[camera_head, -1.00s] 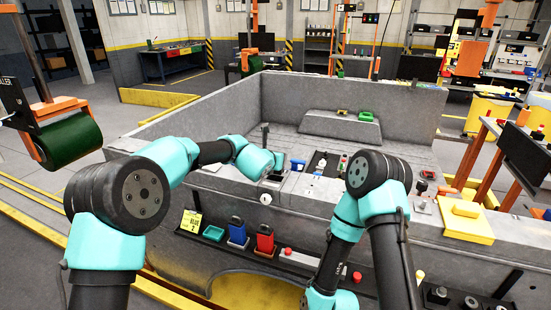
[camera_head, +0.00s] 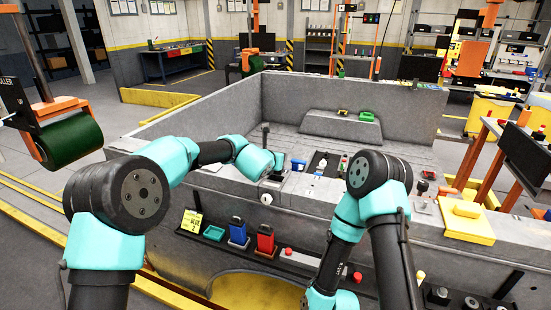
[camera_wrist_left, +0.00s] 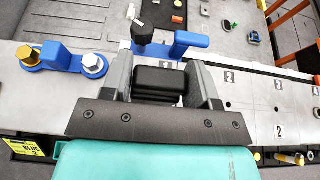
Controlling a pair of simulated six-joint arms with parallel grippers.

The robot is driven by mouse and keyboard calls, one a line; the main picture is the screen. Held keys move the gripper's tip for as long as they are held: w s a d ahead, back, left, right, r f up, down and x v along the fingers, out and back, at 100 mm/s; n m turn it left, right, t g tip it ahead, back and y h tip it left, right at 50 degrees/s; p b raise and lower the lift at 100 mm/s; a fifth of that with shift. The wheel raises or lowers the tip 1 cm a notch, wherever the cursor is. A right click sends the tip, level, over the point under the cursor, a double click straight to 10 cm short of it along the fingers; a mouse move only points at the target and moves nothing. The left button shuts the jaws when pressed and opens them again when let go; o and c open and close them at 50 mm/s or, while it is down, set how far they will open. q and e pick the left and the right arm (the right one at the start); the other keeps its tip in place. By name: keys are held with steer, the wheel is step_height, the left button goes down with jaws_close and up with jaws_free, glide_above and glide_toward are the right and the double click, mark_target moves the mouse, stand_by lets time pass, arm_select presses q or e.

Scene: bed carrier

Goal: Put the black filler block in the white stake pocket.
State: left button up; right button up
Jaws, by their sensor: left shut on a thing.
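My left gripper (camera_wrist_left: 165,88) is shut on the black filler block (camera_wrist_left: 158,80), which sits level between the two grey fingers. In the head view the left gripper's wrist end is over the near rail of the grey truck bed (camera_head: 215,98), and the block cannot be made out there. In the left wrist view the block is just in front of the mark "1" on the rail. The white stake pocket cannot be clearly made out; the gripper and block cover that part of the rail. The right arm reaches down in front of the bed side, its gripper out of view.
A blue piece (camera_wrist_left: 190,43) and an upright black handle (camera_wrist_left: 141,30) stand just beyond the fingers. A blue bracket with bolts (camera_wrist_left: 62,58) lies to the left. Marks "2" and "3" lie right on clear rail. Red (camera_head: 265,238) and blue (camera_head: 238,232) containers sit on the side ledge.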

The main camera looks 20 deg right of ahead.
arm_select(q)
steer(key=shift+r, duration=0.3)
steer(key=shift+r, duration=2.4)
steer(key=shift+a, duration=0.1)
steer(key=s+a+f+n+t+y, duration=0.1)
steer(key=a+f, duration=0.5)
steer(key=a, duration=0.6)
steer(key=a+f+n+y, duration=0.1)
steer(key=a+f, duration=0.5)
steer(key=a, duration=0.6)
steer(key=s+a+f+n+y, duration=0.1)
steer(key=s+a+f, duration=0.3)
steer(key=s+a, duration=0.3)
steer(key=s+a+f+t+y, duration=0.1)
steer(key=s+a+f, duration=0.3)
steer(key=s+a, duration=0.3)
steer(key=a, duration=0.4)
steer(key=shift+s+a+f+n, duration=0.2)
steer(key=shift+s+n, duration=0.2)
